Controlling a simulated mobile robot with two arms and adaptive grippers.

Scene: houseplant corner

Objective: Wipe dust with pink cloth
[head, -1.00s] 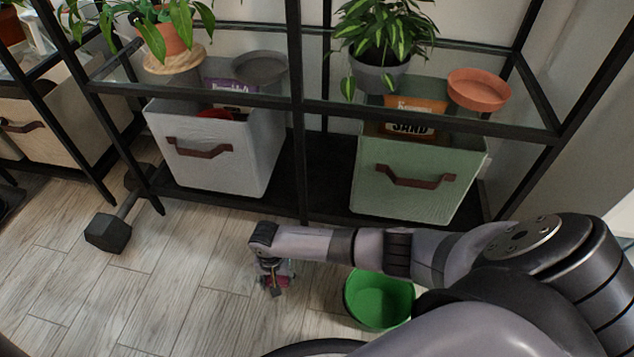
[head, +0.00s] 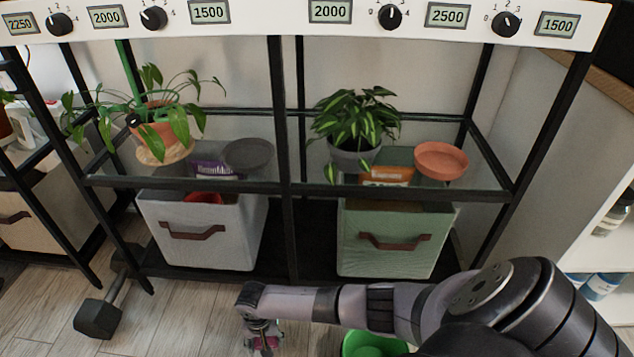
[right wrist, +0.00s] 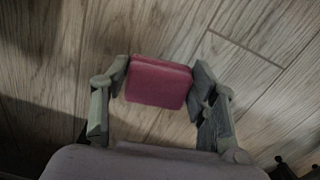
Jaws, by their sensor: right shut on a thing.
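The pink cloth (right wrist: 158,82) shows in the right wrist view as a folded pink block between the two fingers of my right gripper (right wrist: 160,85). The fingers are shut on its sides, and the wooden floor is below it. In the head view my right gripper (head: 264,342) is low in front of the shelf, near the bottom edge, with a bit of the pink cloth (head: 268,344) showing. No dust can be made out on the glass shelf (head: 300,178). My left gripper is not in view.
A green bucket (head: 370,345) stands on the floor right of my gripper, partly behind my arm. Grey bin (head: 205,235) and green bin (head: 392,240) stand on the lower shelf. Potted plants (head: 355,150), a grey saucer (head: 248,154) and a terracotta saucer (head: 441,160) occupy the glass shelf. A dumbbell (head: 98,318) lies left.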

